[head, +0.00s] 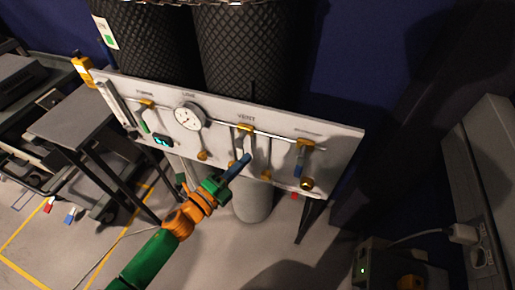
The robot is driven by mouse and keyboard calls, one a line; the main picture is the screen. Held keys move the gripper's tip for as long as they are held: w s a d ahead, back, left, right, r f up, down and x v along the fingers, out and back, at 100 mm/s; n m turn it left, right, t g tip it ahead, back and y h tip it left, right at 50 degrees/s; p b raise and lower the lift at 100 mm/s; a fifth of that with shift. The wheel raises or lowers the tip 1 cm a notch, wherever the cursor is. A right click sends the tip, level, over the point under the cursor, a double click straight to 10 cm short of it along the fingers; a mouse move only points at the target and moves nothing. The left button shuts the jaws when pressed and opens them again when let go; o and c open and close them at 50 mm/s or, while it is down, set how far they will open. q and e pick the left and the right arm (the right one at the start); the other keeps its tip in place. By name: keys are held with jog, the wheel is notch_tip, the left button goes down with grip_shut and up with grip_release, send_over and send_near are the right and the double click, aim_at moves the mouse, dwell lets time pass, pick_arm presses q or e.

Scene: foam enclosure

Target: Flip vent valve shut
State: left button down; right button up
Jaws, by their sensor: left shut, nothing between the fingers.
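The grey-white valve panel (330,138) stands tilted across the middle of the head view. Under the VENT label, the brass vent valve (245,128) sits on a thin pipe. A pale handle seems to hang down from it, partly behind my gripper. My left arm comes in from the lower left, and my left gripper (246,158) is shut and empty, its tip close below the vent valve. I cannot tell whether it touches the handle. My right gripper is out of view.
A round gauge (190,115) and another brass valve (146,103) are left of the vent valve. A valve with a blue handle (300,158) is to its right. Two dark mesh cylinders (240,50) stand behind. A grey cart (70,118) is at left.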

pick_arm(q)
jog(key=v, duration=0.7)
jog(key=shift+b, duration=0.3)
jog(key=shift+a, duration=0.1)
jog(key=s+a+f+n+g+y+p, duration=0.1)
jog(key=s+a+f+n+y, duration=0.2)
jog(key=f, duration=0.4)
jog(key=a+f+n+g+y+p, duration=0.1)
jog(key=a+f+n+g+y, duration=0.15)
jog(key=f+n, duration=0.35)
jog(key=s+a+f+n+y, duration=0.2)
jog(key=a+f+n+y, duration=0.15)
jog(key=f, duration=0.35)
jog(key=s+f+n+g+y+p, duration=0.1)
jog(key=s+f+n+g, duration=0.4)
jog(key=s, duration=0.7)
jog(key=s+f+n+g+p, duration=0.1)
jog(key=s+f+n+g, duration=0.3)
jog(key=s, duration=0.9)
notch_tip(320, 180, down, 3)
jog(key=shift+a+f+n+g+y, duration=0.2)
jog(key=shift+a+n+g+y, duration=0.2)
jog(key=shift+n, duration=0.65)
